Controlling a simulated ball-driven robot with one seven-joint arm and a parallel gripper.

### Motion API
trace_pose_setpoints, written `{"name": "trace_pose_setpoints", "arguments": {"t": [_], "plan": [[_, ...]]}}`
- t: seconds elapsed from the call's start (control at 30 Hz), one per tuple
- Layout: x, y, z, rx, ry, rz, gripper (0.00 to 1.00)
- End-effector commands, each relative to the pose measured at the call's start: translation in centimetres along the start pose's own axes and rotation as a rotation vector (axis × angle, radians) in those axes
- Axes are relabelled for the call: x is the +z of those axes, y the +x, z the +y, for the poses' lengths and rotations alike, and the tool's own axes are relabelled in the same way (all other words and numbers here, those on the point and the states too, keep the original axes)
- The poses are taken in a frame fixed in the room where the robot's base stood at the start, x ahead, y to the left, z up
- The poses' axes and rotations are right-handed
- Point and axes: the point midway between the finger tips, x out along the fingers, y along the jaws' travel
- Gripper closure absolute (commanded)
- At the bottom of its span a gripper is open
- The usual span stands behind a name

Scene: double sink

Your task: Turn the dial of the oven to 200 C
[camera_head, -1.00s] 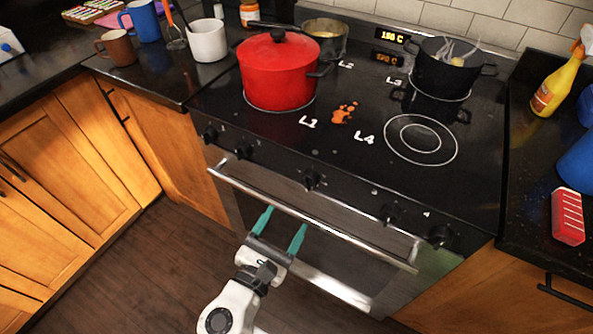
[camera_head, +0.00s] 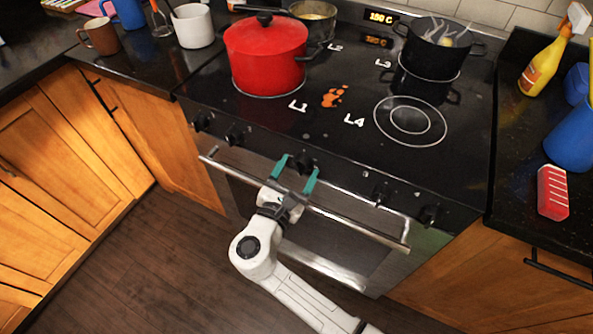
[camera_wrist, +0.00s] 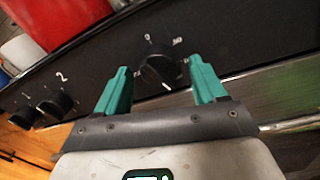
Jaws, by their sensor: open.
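The oven's centre dial (camera_head: 305,161) is a black knob on the stove's dark front panel. It also shows in the wrist view (camera_wrist: 161,71), with a white pointer mark and small white markings around it. My gripper (camera_head: 298,166) is open and empty, its teal fingers pointing at this dial. In the wrist view the fingers (camera_wrist: 158,68) frame the dial left and right, with a gap on each side; I cannot tell whether the tips reach around it. Two lit temperature readouts (camera_head: 381,17) are at the stove's back; their digits are too small to read surely.
The oven handle (camera_head: 345,222) runs just below the dials, close to my gripper. Other knobs sit left (camera_head: 235,134) and right (camera_head: 381,195). A red pot (camera_head: 265,60) and a black pot (camera_head: 433,55) stand on the stovetop. The floor in front is clear.

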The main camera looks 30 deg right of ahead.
Motion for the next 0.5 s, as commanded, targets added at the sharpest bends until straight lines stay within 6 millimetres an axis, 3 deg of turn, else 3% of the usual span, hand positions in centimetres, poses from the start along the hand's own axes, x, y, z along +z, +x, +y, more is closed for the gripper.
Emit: {"name": "trace_pose_setpoints", "arguments": {"t": [0.1, 0.5], "plan": [[0.00, -0.01, 0.00, 0.000, 0.000, 0.000, 0.31], [-0.01, -0.05, -0.01, 0.000, 0.000, 0.000, 0.69]]}}
